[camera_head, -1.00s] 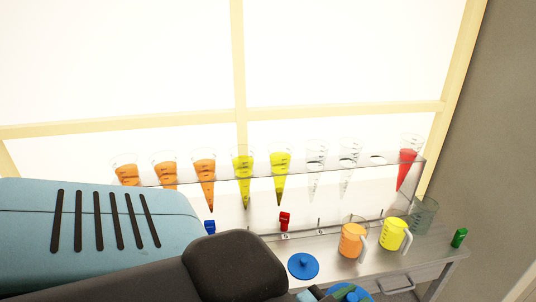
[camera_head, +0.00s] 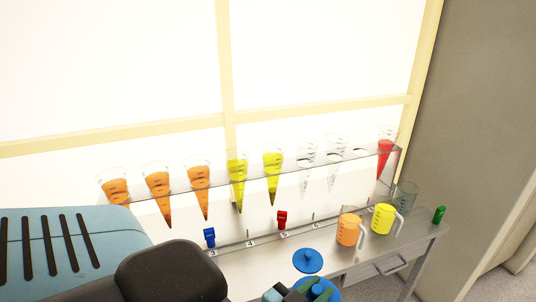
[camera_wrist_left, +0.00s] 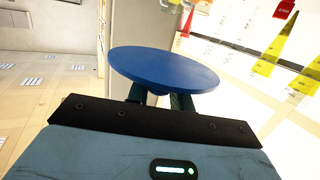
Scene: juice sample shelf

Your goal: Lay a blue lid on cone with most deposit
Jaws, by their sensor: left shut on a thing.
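My left gripper (camera_head: 292,294) is at the bottom edge of the head view, shut on a blue lid (camera_head: 324,291). In the left wrist view the gripper (camera_wrist_left: 160,98) holds this round lid (camera_wrist_left: 165,68) by its underside, with the disc clear of other things. A second blue lid (camera_head: 308,261) lies on the bench, knob up. Cones hang in a clear rack: three orange (camera_head: 158,193), two yellow (camera_head: 272,178), clear ones (camera_head: 306,172) and a red one (camera_head: 385,160). The yellow tips look darker; deposit amounts are too small to compare. My right gripper is not in view.
The rack shelf (camera_head: 345,167) runs above the grey bench (camera_head: 270,247). An orange jug (camera_head: 349,229), a yellow jug (camera_head: 384,218) and a grey beaker (camera_head: 405,197) stand at the right. Blue (camera_head: 209,238), red (camera_head: 282,220) and green (camera_head: 439,215) small items stand along the bench.

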